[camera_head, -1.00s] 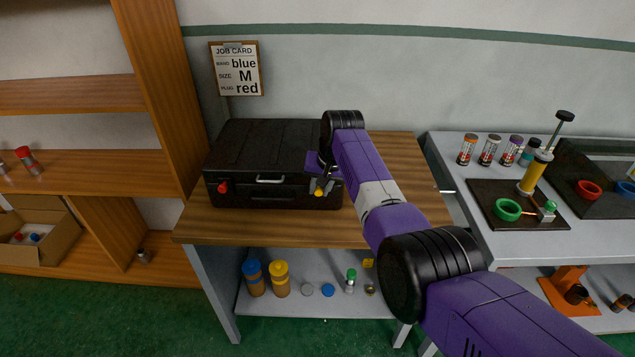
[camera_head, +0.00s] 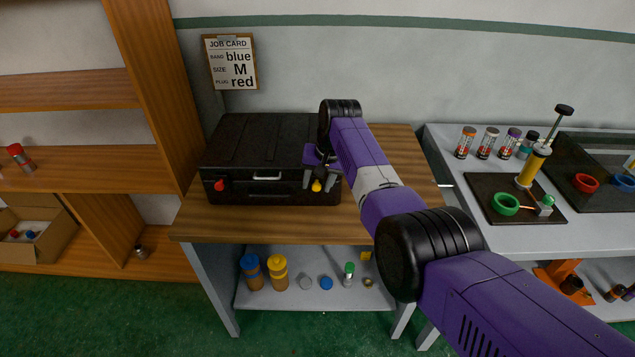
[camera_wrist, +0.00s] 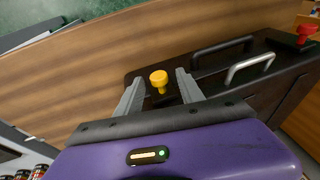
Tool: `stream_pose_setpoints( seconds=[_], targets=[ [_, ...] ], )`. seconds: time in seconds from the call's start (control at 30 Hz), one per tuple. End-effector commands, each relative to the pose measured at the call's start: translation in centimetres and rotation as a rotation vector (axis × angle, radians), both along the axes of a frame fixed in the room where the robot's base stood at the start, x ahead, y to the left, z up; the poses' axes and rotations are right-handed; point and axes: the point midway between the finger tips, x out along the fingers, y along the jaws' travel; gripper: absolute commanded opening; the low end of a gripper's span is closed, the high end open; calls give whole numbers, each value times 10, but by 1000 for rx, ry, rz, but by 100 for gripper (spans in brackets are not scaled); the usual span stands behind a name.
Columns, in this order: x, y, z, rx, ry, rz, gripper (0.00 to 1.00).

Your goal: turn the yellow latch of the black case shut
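The black case (camera_head: 262,140) lies closed on the wooden table, with a silver handle on its front. Its yellow latch (camera_head: 317,186) is at the right of the front face, and a red latch (camera_head: 220,185) is at the left. My gripper (camera_head: 319,178) is at the case's right front. In the wrist view, my gripper (camera_wrist: 157,84) is open, with one grey finger on either side of the yellow latch (camera_wrist: 158,79). Both fingers stand apart from the yellow knob. The latch's base is partly hidden behind the gripper body.
The wooden table (camera_head: 245,229) has bare top in front of and right of the case. A grey bench (camera_head: 455,160) stands to the right with a black tray and several canisters. Wooden shelving (camera_head: 150,95) stands close on the left. A job card (camera_head: 230,62) hangs behind.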

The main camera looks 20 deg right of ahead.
Motion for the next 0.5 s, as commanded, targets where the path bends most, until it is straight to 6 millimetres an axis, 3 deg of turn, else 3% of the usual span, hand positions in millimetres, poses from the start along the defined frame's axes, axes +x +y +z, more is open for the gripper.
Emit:
stream_pose_setpoints(
  seconds=[0.27,0.5],
  targets=[
    [0,-1,6,-1,-3,-1,45],
    [-8,-4,31,-1,-5,-1,45]
  ],
)
